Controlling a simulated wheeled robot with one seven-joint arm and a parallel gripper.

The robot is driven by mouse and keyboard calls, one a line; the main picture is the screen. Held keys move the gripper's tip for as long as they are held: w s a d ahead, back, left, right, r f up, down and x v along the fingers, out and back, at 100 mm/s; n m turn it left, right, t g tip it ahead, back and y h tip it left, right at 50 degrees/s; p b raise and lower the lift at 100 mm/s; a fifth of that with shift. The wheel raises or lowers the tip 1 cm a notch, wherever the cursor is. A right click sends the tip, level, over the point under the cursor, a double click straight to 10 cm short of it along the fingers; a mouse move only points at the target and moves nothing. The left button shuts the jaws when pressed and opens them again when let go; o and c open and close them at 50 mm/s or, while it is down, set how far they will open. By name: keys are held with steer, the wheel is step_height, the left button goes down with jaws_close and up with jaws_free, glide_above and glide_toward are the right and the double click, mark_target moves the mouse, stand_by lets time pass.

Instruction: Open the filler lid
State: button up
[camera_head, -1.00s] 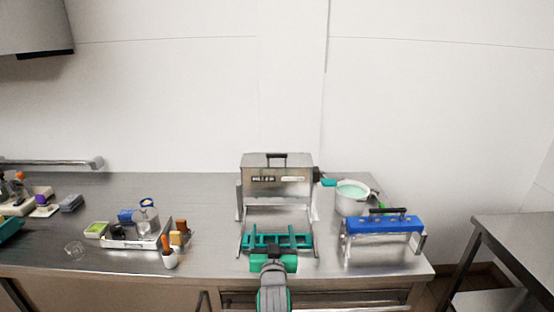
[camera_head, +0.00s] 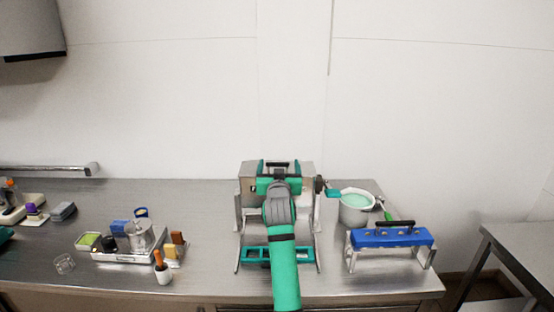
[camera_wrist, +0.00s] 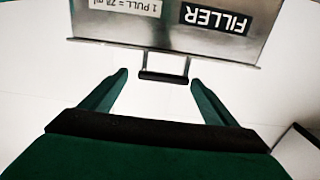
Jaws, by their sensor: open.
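The filler (camera_head: 306,188) is a steel box on a stand at the middle of the counter. Its front label reads FILLER in the wrist view (camera_wrist: 218,18), upside down. The lid on top is shut, with a dark bar handle (camera_wrist: 164,77) that lies between and beyond my fingertips in that view. My gripper (camera_wrist: 158,84) is open and empty, its two green fingers on either side of the handle's line. In the head view my green and grey arm hides the middle of the filler's front, and my gripper (camera_head: 277,166) is at the lid handle's height.
A white pot of green liquid (camera_head: 356,204) stands right of the filler. A blue-topped rack (camera_head: 391,238) is at the front right. A tray of tools and containers (camera_head: 124,257) is at left. A green frame (camera_head: 257,257) lies below my arm.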

steer(key=shift+w+a, duration=0.15)
steer(key=shift+w, duration=1.35)
steer(key=shift+w+a, duration=0.15)
steer(key=shift+w, duration=1.3)
